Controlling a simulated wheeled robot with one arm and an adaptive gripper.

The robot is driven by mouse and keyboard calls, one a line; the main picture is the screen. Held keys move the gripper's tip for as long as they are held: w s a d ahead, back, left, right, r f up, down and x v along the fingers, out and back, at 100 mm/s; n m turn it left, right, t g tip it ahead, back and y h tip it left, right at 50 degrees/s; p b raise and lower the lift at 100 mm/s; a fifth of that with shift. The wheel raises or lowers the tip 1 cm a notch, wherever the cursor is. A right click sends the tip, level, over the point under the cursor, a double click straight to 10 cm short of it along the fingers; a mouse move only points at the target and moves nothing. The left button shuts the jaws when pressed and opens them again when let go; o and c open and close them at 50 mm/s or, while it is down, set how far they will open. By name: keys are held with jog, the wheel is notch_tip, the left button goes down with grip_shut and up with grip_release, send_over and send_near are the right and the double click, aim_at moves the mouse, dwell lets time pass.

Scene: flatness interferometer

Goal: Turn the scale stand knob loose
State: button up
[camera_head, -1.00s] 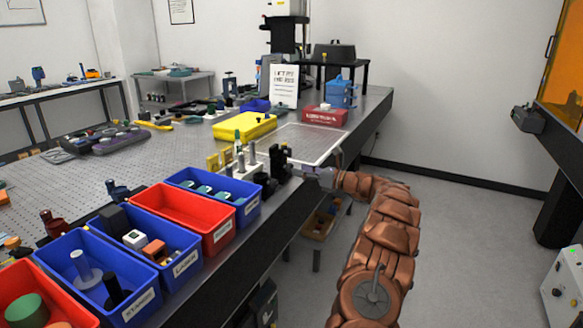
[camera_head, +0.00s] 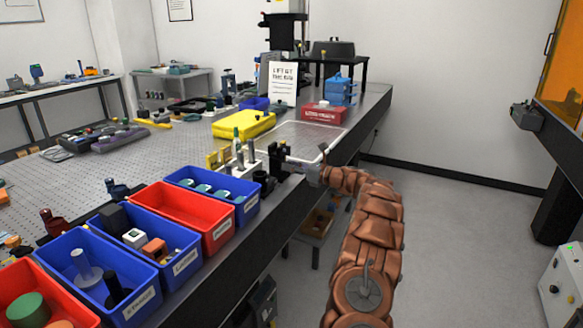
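A small black stand (camera_head: 277,160) is on the near right edge of the perforated optical table; it may be the scale stand, but its knob is too small to make out. My gripper (camera_head: 296,166) is beside it at its right, at about the same height, reached from the right by my copper-coloured arm. The fingertips look very close to the stand or touching it; I cannot tell which. Whether the fingers are open or shut is too small to see.
A white holder (camera_head: 245,170) with upright tools stands just left of the stand. Blue and red bins (camera_head: 190,213) line the table's near edge. A clear framed sheet (camera_head: 305,140), a yellow case (camera_head: 243,124) and a red box (camera_head: 323,115) lie behind.

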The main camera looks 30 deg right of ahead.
grip_shut()
jog(key=shift+n+b, duration=0.3)
jog(key=n+b, duration=0.2)
jog(key=shift+f+n, duration=0.2)
jog(key=shift+n, duration=0.1)
jog(key=n+b, duration=0.4)
jog(key=shift+n, duration=0.3)
jog(key=n+b, duration=0.4)
jog(key=shift+n, duration=0.4)
jog(key=n+b, duration=0.2)
jog(key=n, duration=0.3)
jog(key=shift+r+y+b, duration=0.15)
jog(key=shift+y+b, duration=0.15)
jog(key=shift+b, duration=0.1)
